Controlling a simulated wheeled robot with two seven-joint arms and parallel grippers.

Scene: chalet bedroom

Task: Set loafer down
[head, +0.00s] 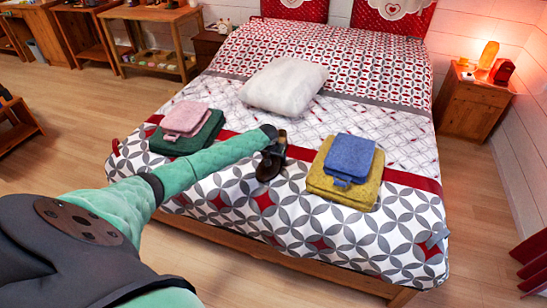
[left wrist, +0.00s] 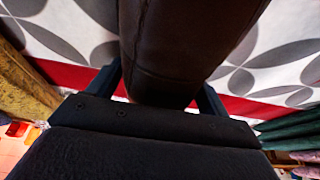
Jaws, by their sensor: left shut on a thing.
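The dark brown loafer (head: 267,169) is at the front middle of the bed (head: 330,235), between two piles of folded towels. My left gripper (head: 277,150) is shut on the loafer. In the left wrist view the loafer (left wrist: 185,45) fills the space between the fingers, with the patterned bedspread and its red stripe behind it. I cannot tell whether the loafer touches the bed or hangs just above it. My right gripper is not in view.
Pink towels (head: 184,118) on a green one (head: 187,140) lie left of the loafer. A blue towel (head: 349,156) on a yellow one (head: 340,187) lies to the right. A white pillow (head: 285,85) lies behind. The bed's front edge near the loafer is clear.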

